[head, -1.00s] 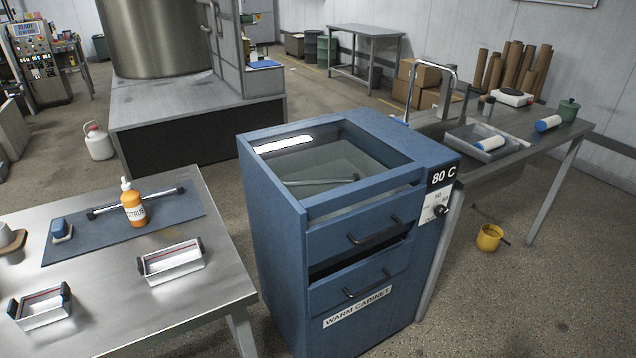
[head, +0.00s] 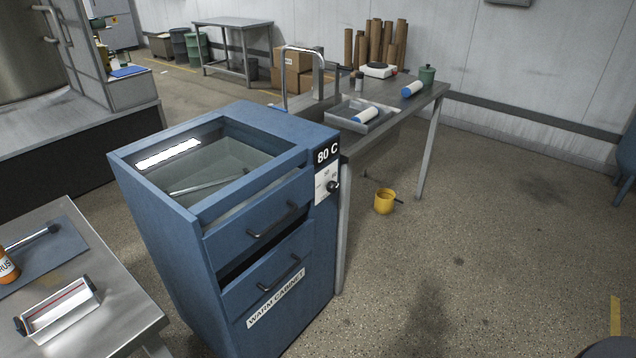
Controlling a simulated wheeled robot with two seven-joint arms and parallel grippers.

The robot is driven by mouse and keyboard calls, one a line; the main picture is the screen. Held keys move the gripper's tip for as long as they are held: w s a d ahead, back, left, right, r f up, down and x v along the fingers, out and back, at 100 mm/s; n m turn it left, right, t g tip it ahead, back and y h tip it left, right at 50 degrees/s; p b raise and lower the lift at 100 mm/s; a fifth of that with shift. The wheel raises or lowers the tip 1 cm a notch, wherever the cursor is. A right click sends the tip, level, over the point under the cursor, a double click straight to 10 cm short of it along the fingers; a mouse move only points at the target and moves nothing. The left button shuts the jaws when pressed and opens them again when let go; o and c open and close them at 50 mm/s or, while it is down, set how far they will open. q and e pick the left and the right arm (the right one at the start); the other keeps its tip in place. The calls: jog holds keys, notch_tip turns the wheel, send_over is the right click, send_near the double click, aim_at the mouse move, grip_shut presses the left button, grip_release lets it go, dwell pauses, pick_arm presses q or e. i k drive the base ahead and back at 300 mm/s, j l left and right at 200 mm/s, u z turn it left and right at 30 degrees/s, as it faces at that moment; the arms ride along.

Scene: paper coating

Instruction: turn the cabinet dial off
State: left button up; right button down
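The blue warm cabinet (head: 320,262) stands left of the middle, with a glass top and a rod visible under the glass. Its black dial (head: 333,186) sits on a white plate at the upper right of the front face, below a black display (head: 326,152) reading 80 C. The dial's small markings are too small to read surely. The upper drawer (head: 262,222) and lower drawer (head: 270,275) have dark bar handles, with a dark gap between them. Neither of my grippers is in view.
A steel table (head: 100,338) with a tray-like tool (head: 60,308) stands at the lower left. A sink bench (head: 428,100) stands behind the cabinet on the right. A yellow pot (head: 384,202) is on the floor beneath it. The floor (head: 490,250) at right is largely clear.

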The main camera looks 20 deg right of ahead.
aim_at(331, 187)
jog(key=k+l+z, duration=0.1)
jog(key=z, duration=0.35)
jog(key=l+z, duration=0.15)
jog(key=z, duration=0.3)
jog(key=k+l+z, duration=0.1)
jog(key=z, duration=0.3)
jog(key=l, duration=0.1)
